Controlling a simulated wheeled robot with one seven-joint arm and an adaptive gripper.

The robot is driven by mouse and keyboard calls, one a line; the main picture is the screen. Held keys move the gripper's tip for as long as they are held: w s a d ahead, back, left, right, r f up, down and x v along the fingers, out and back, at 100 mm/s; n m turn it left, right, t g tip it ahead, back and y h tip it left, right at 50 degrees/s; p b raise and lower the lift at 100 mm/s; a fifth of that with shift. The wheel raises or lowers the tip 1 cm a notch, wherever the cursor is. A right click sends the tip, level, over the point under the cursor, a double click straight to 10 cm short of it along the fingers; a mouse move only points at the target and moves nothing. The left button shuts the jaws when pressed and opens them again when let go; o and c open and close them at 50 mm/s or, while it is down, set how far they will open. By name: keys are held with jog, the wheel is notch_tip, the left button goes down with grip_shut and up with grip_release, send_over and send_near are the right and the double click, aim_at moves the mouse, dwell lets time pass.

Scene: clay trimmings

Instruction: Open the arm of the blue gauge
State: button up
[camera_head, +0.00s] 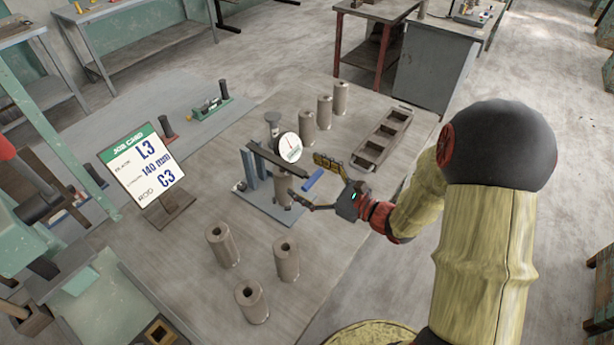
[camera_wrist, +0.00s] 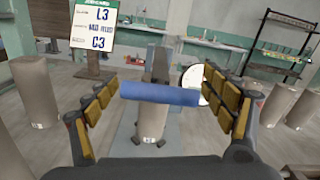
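The gauge stands on the bench with a grey-blue base (camera_head: 268,204), upright posts and a round white dial (camera_head: 289,147). Its long dark arm (camera_head: 277,163) slants down towards a blue grip bar (camera_head: 313,180). My gripper (camera_head: 311,180) is open with one finger to each side of the blue bar. In the wrist view the blue bar (camera_wrist: 160,94) lies crosswise between the open yellow-padded fingers, with no clear contact. A clay cylinder (camera_wrist: 152,122) stands behind and below the bar, at the gauge. The fingers partly hide the dial in the wrist view.
Several clay cylinders stand on the bench, some in front (camera_head: 252,302) and some behind (camera_head: 340,98). A grey tray (camera_head: 382,138) with compartments lies at the back right. A job card (camera_head: 143,168) on a stand reads L3, 140 and C3. Bare bench lies right of the front cylinders.

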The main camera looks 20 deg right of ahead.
jog(key=c, duration=1.4)
jog(key=shift+c, duration=0.7)
